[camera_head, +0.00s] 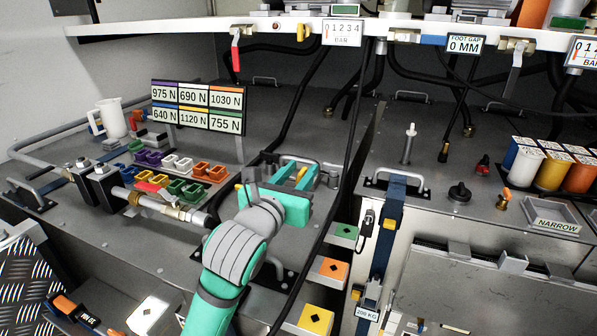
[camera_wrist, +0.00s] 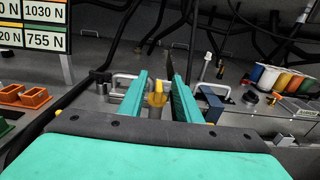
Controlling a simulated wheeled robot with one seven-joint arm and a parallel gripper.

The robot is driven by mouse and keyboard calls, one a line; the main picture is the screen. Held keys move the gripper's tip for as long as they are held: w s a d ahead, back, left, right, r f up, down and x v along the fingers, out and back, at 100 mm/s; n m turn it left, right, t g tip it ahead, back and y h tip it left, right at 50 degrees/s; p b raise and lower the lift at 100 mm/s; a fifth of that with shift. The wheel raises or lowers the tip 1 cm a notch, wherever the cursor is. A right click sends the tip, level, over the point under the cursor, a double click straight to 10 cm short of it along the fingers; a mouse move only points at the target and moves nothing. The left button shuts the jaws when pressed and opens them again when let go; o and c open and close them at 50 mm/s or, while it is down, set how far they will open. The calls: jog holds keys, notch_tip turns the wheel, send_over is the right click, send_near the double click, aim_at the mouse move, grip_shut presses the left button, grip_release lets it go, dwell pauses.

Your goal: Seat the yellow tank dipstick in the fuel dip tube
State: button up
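My gripper (camera_head: 298,175) is over the left tank top in the head view, its teal fingers apart. In the wrist view the gripper (camera_wrist: 159,76) points forward, with a gap between the fingers. A yellow handle-like piece (camera_wrist: 157,97), apparently the yellow dipstick, shows between them, with space on both sides. It shows as a small yellow bit (camera_head: 302,173) in the head view. Its lower part is hidden by my gripper. A grey post with a pale top (camera_head: 409,143) stands on the right tank; I cannot tell whether it or another fitting is the fuel dip tube.
Coloured blocks (camera_head: 178,175) and a force label board (camera_head: 197,107) are left of my arm. A dark blue strap (camera_head: 392,220) crosses the right tank. Black hoses (camera_head: 297,100) hang behind my gripper. Coloured cups (camera_head: 553,170) stand far right.

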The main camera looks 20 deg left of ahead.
jog(key=shift+s, duration=0.1)
jog(key=s, duration=1)
jog(key=shift+s+a+r, duration=0.2)
jog(key=shift+s, duration=0.15)
